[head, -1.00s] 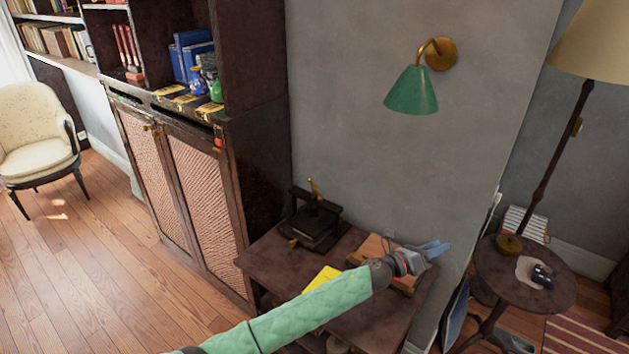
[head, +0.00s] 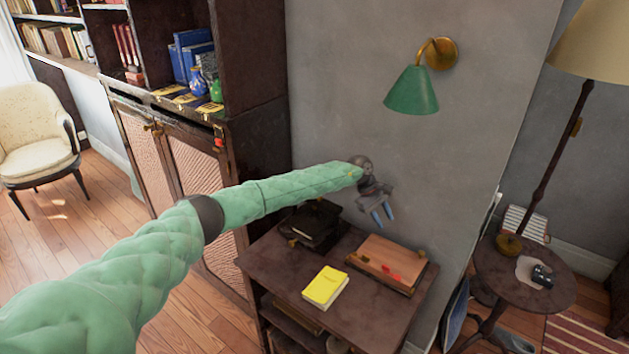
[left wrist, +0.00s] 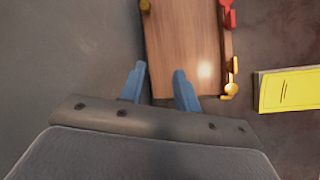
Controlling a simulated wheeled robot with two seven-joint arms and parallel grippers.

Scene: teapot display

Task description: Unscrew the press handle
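The small dark press (head: 316,226) stands on the back left of the dark wooden side table (head: 262,262). Its top, with the brass handle, is hidden behind my left forearm in the head view. My left gripper (head: 384,218) is up near the grey wall, to the right of the press, with its blue fingers pointing down. In the left wrist view the two fingers (left wrist: 159,70) are apart with nothing between them, above a wooden box. The press is not in the left wrist view. My right gripper is not in view.
The wooden box (head: 385,256) with red and brass pieces lies on the table's right side. A yellow book (head: 325,287) lies near the front. A tall cabinet (head: 255,150) stands left of the table. A green wall lamp (head: 412,92) hangs above.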

